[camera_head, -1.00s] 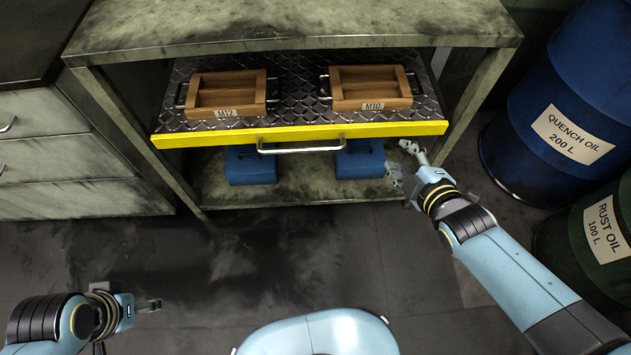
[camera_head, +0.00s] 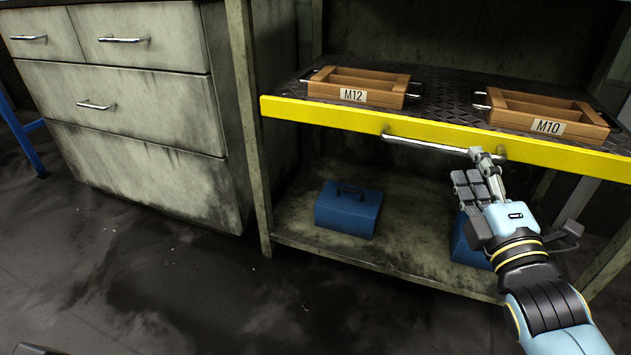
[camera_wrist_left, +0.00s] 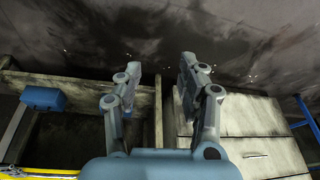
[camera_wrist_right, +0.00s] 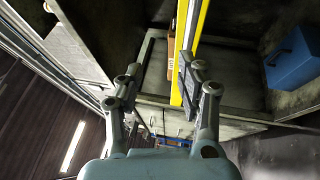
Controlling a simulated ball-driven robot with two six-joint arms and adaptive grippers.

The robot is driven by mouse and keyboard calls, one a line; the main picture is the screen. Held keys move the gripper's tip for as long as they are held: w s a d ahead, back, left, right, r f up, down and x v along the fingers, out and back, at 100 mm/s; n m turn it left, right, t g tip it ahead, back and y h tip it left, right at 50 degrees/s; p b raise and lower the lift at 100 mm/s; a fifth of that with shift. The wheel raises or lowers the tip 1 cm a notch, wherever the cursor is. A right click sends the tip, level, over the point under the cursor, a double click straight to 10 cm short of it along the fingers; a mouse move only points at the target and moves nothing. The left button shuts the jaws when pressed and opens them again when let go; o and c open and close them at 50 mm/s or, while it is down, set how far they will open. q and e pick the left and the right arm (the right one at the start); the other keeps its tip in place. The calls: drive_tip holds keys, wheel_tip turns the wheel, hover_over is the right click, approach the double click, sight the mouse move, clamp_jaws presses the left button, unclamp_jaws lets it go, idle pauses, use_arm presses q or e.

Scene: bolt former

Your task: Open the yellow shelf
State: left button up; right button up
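The yellow shelf (camera_head: 330,113) is a dark tread-plate board with a yellow front edge and a metal bar handle (camera_head: 425,146), roughly level with the bench's front posts. My right gripper (camera_head: 478,166) is at the right end of the handle, its fingertips overlapping it in the head view; I cannot tell if they touch. In the right wrist view the fingers (camera_wrist_right: 160,72) are spread, with the yellow edge beside and behind the right finger. My left gripper is outside the head view; its own wrist view shows the fingers (camera_wrist_left: 160,68) apart and empty, pointing at the floor.
Wooden bins M12 (camera_head: 358,84) and M10 (camera_head: 545,112) sit on the shelf. Blue boxes (camera_head: 348,208) and (camera_head: 466,243) stand on the lower board. Grey drawers (camera_head: 130,110) stand at left. The floor (camera_head: 150,285) in front is clear.

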drive_tip(key=b, duration=0.2)
approach(446, 152)
drive_tip(key=b+x, duration=0.1)
drive_tip(key=x, duration=0.9)
drive_tip(key=shift+w+a+r, duration=0.1)
drive_tip(key=shift+w+r, duration=0.05)
drive_tip(key=shift+w, duration=0.3)
use_arm(q)
drive_tip(key=f, duration=0.3)
drive_tip(key=shift+s+d+f, duration=0.2)
drive_tip(key=shift+d+f, duration=0.05)
drive_tip(key=shift+f, duration=0.05)
use_arm(e)
drive_tip(key=shift+c, duration=0.2)
clamp_jaws()
